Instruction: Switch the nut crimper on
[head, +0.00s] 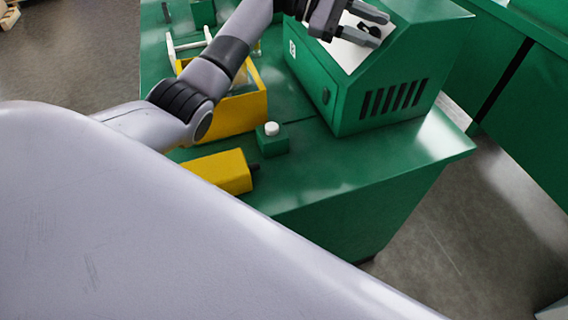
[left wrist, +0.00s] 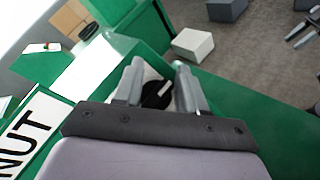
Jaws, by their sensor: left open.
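The nut crimper is a green machine (head: 345,95) with a sloped white panel (head: 345,54) and dark vent slots, standing on a green bench. A black rotary knob (head: 368,29) with a white mark sits on the panel; it also shows in the left wrist view (left wrist: 152,97). A "NUT" sign (left wrist: 28,130) shows at the left of the wrist view. My left gripper (head: 381,30) is open over the panel, one finger on each side of the knob; whether the fingers touch it, I cannot tell. My right gripper is not in view.
On the bench (head: 350,165), left of the machine, are a yellow bin (head: 240,112), a small green box with a white button (head: 271,129) and a yellow block-like tool (head: 222,170). Another green bench (head: 530,95) stands at the right. The bench front is clear.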

